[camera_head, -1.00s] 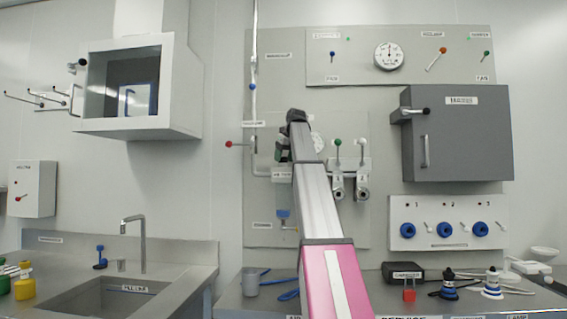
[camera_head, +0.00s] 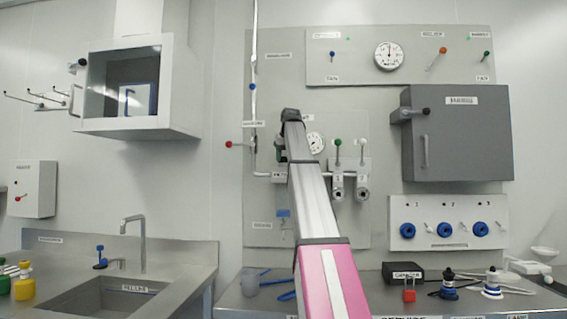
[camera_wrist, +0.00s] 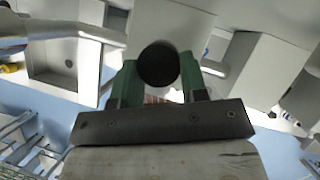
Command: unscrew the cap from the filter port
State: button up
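In the wrist view a round black cap (camera_wrist: 158,64) sits between the two green fingers of my gripper (camera_wrist: 159,80). Both fingers appear to touch its sides, so the gripper looks shut on it. A pale body lies behind the cap; the port itself and any thread are hidden. In the head view my arm reaches up to the middle wall panel, and my gripper (camera_head: 281,150) shows only as a bit of green left of the wrist. The cap is hidden there.
A small gauge (camera_head: 316,142) and two valves with green (camera_head: 338,142) and white knobs are close right of my arm. A red-knobbed lever (camera_head: 229,144) and a vertical pipe (camera_head: 253,100) are on the left. A grey cabinet (camera_head: 457,135) stands out further right.

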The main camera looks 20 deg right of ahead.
jog(key=shift+d+n+y, duration=0.2)
jog(key=shift+n+y, duration=0.8)
jog(key=shift+n, duration=1.1)
jog(key=shift+w+d+n+g, duration=0.1)
jog(key=shift+n+g, duration=0.2)
jog(key=shift+n, duration=0.1)
jog(key=n+g+y, duration=0.1)
jog(key=n, duration=0.2)
jog(key=shift+y, duration=0.4)
jog(key=o, duration=1)
